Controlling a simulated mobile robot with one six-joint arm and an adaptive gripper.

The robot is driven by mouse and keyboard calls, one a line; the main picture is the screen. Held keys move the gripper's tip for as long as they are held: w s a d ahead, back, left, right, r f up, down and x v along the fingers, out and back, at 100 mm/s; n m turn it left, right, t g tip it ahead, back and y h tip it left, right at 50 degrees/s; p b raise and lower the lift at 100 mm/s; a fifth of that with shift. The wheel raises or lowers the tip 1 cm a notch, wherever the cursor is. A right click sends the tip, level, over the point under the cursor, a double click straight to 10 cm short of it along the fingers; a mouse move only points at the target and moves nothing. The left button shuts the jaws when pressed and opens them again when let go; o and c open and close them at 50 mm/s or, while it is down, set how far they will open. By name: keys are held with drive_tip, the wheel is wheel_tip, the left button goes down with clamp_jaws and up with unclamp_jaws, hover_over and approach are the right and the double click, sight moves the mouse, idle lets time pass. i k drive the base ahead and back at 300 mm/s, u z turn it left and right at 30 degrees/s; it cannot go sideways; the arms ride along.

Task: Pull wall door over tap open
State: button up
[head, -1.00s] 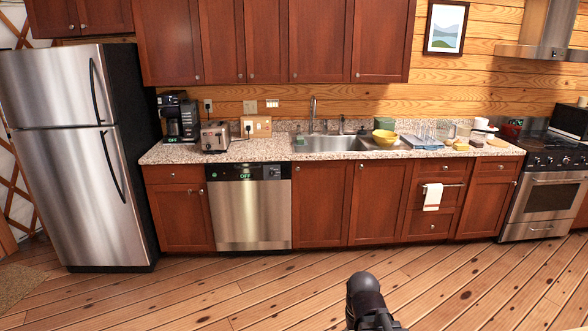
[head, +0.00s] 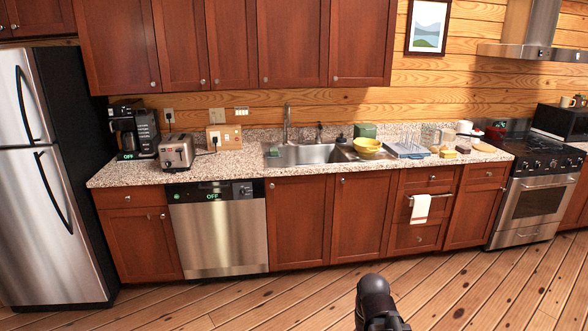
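The wall door over the tap (head: 293,40) is a dark red-brown panel in the row of upper cabinets. It is closed, with a small round knob (head: 265,81) at its lower left corner. The steel tap (head: 287,124) stands behind the sink (head: 308,154), below this door. A dark rounded part of my arm shows at the bottom, in front of the lower cabinets and well away from the door. My gripper's fingers are not visible.
The counter (head: 232,163) holds a coffee maker (head: 134,134), a toaster (head: 177,152) and a yellow bowl (head: 367,146). The fridge (head: 35,180) is at left, the stove (head: 537,190) at right. The wooden floor before the cabinets looks clear.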

sight(293, 36)
drive_tip(key=u, duration=0.05)
drive_tip(key=i, duration=1.55)
drive_tip(key=u, duration=0.35)
drive_tip(key=i, duration=0.8)
drive_tip(key=u, duration=0.65)
drive_tip(key=i, duration=1)
drive_tip(key=u, duration=0.35)
